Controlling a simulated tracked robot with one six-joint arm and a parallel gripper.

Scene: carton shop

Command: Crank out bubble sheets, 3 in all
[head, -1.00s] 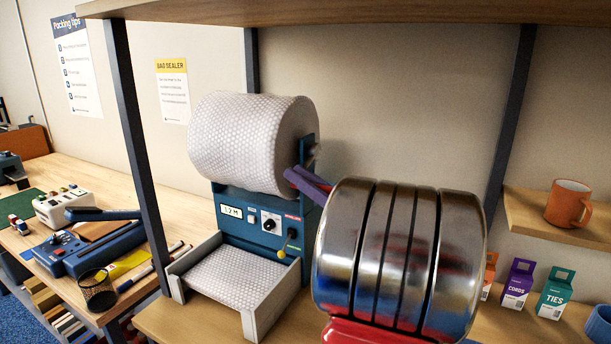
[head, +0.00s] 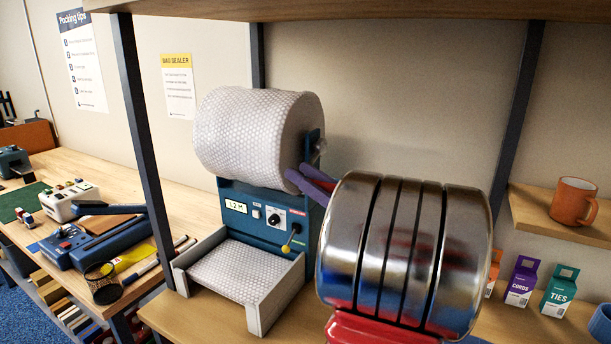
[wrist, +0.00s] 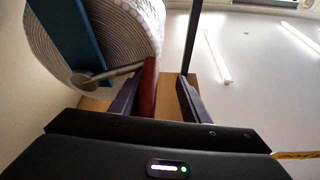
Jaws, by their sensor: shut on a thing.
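The bubble-wrap roll (head: 250,135) sits on top of the blue dispenser (head: 240,201). Its display (head: 237,208) seems to read 1.2 M. A bubble sheet (head: 243,269) lies in the pale tray (head: 264,316) at the dispenser's front. My gripper (head: 311,176), with purple fingers, is at the roll's right end, partly hidden by my arm. In the wrist view, the dark red crank handle (wrist: 148,88) stands between my fingers, against the left one. Its metal crank arm (wrist: 115,73) runs to the roll's hub. My gripper is shut on the handle.
A dark shelf post (head: 143,150) stands left of the dispenser, and a shelf board (head: 350,10) runs overhead. A side shelf with an orange mug (head: 573,203) and several small boxes (head: 521,282) are at right. The left bench (head: 95,170) holds a blue sealer (head: 105,240).

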